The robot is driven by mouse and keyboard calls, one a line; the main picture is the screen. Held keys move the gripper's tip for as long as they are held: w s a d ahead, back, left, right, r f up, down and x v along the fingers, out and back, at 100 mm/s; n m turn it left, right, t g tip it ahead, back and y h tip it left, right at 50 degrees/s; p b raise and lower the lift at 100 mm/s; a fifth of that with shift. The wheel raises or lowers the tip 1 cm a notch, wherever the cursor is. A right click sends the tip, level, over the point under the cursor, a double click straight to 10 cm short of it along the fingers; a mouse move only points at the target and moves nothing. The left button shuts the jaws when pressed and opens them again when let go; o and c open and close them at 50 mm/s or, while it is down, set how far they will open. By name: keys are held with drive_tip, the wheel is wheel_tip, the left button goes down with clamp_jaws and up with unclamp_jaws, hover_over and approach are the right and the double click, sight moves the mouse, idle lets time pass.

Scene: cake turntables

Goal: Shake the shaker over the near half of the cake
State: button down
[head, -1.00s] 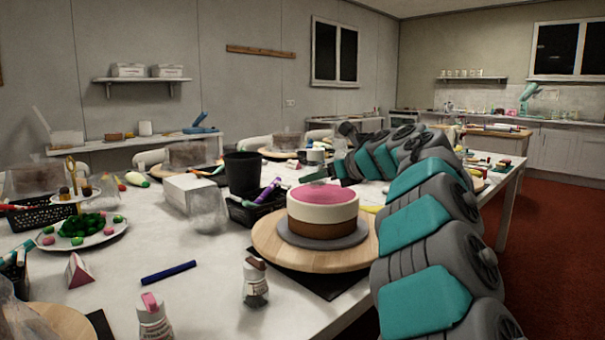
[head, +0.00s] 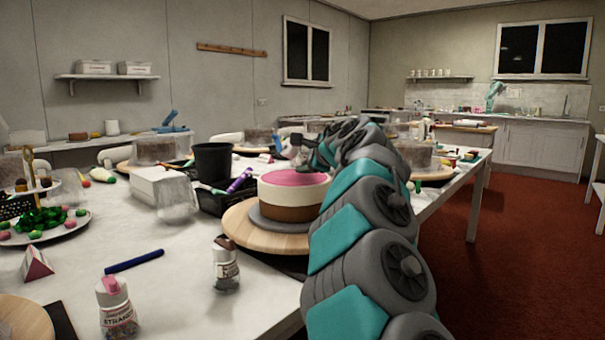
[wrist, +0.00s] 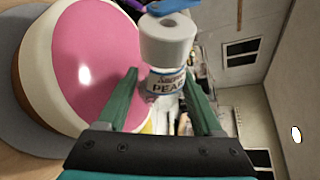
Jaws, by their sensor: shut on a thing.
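The cake (head: 292,208) has a pink top, a white upper side and a brown lower side. It sits on a grey board on a round wooden turntable (head: 240,229). My gripper (wrist: 161,75) is shut on a shaker (wrist: 168,42) with a white cap and a label partly reading "PEAR". In the wrist view the shaker is beside the cake's pink top (wrist: 95,60), with its cap pointing away from my gripper. It looks tipped on its side. In the head view my gripper (head: 306,158) is above the far side of the cake, and my arm hides the cake's right edge.
Two more shakers stand at the front of the table, one with a pink cap (head: 116,308) and one with a brown cap (head: 226,264). A blue pen (head: 134,261), a black cup (head: 212,162) and a white box (head: 160,187) lie left of the cake.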

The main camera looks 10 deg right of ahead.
drive_tip(key=n+b, duration=0.1)
drive_tip(key=b, duration=0.2)
drive_tip(key=d+n+t+h+b, duration=0.1)
drive_tip(key=n+b, duration=0.1)
drive_tip(key=b, duration=0.1)
drive_tip(key=shift+w+t, duration=0.2)
drive_tip(key=shift+t, duration=0.1)
drive_tip(key=n+t+b, duration=0.1)
drive_tip(key=n+b, duration=0.1)
drive_tip(key=b, duration=0.1)
drive_tip(key=r+n+t+b, duration=0.1)
drive_tip(key=n+b, duration=0.1)
drive_tip(key=b, duration=0.2)
drive_tip(key=shift+r+n, duration=0.1)
drive_tip(key=shift+n, duration=0.2)
drive_tip(key=shift+s+a+r+n+b, duration=0.1)
drive_tip(key=shift+a+r+n+b, duration=0.15)
drive_tip(key=shift+n+b, duration=0.2)
drive_tip(key=shift+a+r+n+t, duration=0.1)
drive_tip(key=shift+r+n+t, duration=0.2)
drive_tip(key=shift+r, duration=0.1)
drive_tip(key=shift+d+r+p, duration=0.45)
drive_tip(key=shift+d+p, duration=0.05)
drive_tip(key=shift+p, duration=0.25)
drive_tip(key=shift+w+d, duration=0.2)
drive_tip(key=shift+s+a+r+n, duration=0.1)
drive_tip(key=shift+a+r+n, duration=0.1)
drive_tip(key=shift+n, duration=0.15)
